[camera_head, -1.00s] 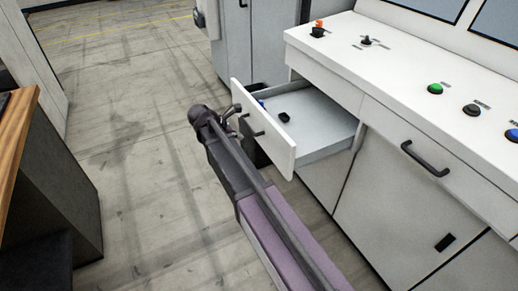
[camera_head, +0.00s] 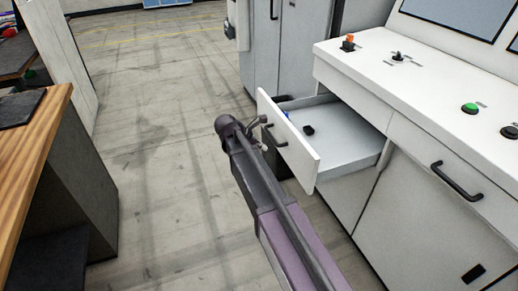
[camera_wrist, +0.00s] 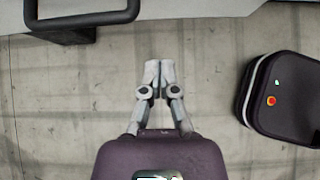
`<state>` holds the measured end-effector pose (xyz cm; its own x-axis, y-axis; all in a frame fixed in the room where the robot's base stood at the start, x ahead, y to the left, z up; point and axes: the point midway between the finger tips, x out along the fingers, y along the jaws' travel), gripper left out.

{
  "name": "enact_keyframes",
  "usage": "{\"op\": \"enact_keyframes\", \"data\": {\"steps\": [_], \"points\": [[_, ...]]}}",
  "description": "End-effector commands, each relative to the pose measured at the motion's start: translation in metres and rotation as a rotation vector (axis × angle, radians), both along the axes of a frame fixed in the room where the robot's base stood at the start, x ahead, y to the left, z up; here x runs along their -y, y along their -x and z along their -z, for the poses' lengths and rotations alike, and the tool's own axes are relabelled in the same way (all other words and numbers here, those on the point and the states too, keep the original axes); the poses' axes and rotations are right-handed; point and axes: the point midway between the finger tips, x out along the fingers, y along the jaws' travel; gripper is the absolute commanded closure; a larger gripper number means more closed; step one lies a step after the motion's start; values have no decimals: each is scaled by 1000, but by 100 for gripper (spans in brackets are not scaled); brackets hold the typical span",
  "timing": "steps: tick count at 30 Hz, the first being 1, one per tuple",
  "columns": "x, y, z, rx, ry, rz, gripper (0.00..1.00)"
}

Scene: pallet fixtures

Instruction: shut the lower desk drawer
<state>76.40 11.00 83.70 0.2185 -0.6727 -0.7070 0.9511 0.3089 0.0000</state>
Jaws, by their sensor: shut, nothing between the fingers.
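One white drawer (camera_head: 345,152) of the white console is pulled out, its front panel (camera_head: 303,148) facing my arm. It holds a small black object (camera_head: 308,129) and a partly hidden blue one. A dark bar handle (camera_head: 274,137) is on the front panel; a dark handle also shows at the top left of the wrist view (camera_wrist: 82,20). My gripper (camera_head: 262,121) is in front of the panel near this handle. In the wrist view its fingers (camera_wrist: 158,65) are together and empty, with floor showing between them and the pale panel. I cannot tell whether they touch the drawer.
The console top (camera_head: 420,85) has buttons and switches. A closed front with a dark handle (camera_head: 457,181) is right of the open drawer. Grey cabinets (camera_head: 285,50) stand behind. A wood-topped desk (camera_head: 40,165) is at the left. The floor (camera_head: 160,140) between is clear.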

Motion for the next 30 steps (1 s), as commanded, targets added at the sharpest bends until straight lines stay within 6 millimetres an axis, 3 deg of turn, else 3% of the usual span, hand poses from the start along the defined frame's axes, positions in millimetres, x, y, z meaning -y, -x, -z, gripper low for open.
{"op": "enact_keyframes", "data": {"steps": [22,30], "points": [[52,-17,60,1,0,-1,100],[81,-27,56,0,0,0,100]]}}
